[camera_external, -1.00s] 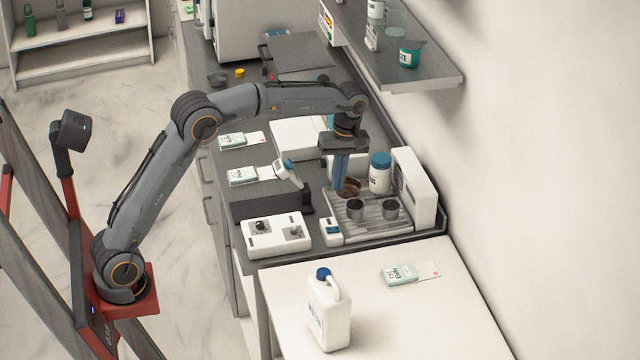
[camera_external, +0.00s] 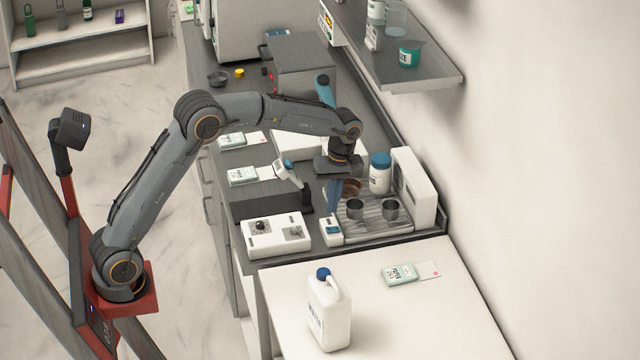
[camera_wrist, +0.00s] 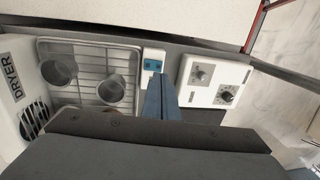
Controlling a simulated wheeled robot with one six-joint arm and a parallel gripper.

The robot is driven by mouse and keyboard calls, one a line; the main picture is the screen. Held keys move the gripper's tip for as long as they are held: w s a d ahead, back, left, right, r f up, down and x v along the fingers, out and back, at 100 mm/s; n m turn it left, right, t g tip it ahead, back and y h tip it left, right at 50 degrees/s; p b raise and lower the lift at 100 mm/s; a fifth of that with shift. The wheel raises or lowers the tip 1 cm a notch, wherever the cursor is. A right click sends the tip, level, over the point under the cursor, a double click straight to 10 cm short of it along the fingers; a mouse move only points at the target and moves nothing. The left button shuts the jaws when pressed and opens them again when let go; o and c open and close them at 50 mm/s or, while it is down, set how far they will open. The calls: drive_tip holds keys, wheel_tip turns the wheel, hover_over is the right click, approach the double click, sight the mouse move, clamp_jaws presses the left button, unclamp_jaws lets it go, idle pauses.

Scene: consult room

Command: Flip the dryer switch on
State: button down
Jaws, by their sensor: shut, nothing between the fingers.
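The dryer (camera_external: 418,188) is a white upright unit at the back of a metal drip rack (camera_external: 372,228). Its DRYER label shows at the left of the wrist view (camera_wrist: 14,95). A small white box with a blue rocker (camera_external: 331,238), apparently the switch, stands at the rack's front left corner. It also shows in the wrist view (camera_wrist: 153,54), just beyond my fingertips; its on or off position cannot be told. My gripper (camera_external: 334,208) points down with its blue fingers together and empty, close above and behind the box. I cannot tell whether they touch.
A white control box with knobs (camera_external: 262,246) stands left of the switch box. Metal cups (camera_external: 390,208) stand on the rack, and a blue-capped white jar (camera_external: 380,176) is behind. A white jug (camera_external: 329,318) and a labelled packet (camera_external: 400,275) are on the front table. A shelf (camera_external: 425,78) overhangs the back.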

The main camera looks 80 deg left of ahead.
sight(327, 229)
drive_tip(key=shift+s+f+p, duration=0.2)
drive_tip(key=shift+f+p, duration=0.3)
drive_tip(key=shift+f, duration=1.05)
drive_tip(key=shift+s+f+p, duration=0.15)
drive_tip(key=shift+f+p, duration=0.3)
drive_tip(key=shift+f, duration=1.1)
drive_tip(key=shift+s+f, duration=0.15)
drive_tip(key=shift+f, duration=0.1)
drive_tip(key=shift+w, duration=0.2)
drive_tip(key=shift+w+r, duration=0.2)
drive_tip(key=shift+w, duration=0.45)
wheel_tip(327, 229, up, 14)
drive_tip(key=w+b, duration=0.1)
drive_tip(key=shift+w, duration=0.35)
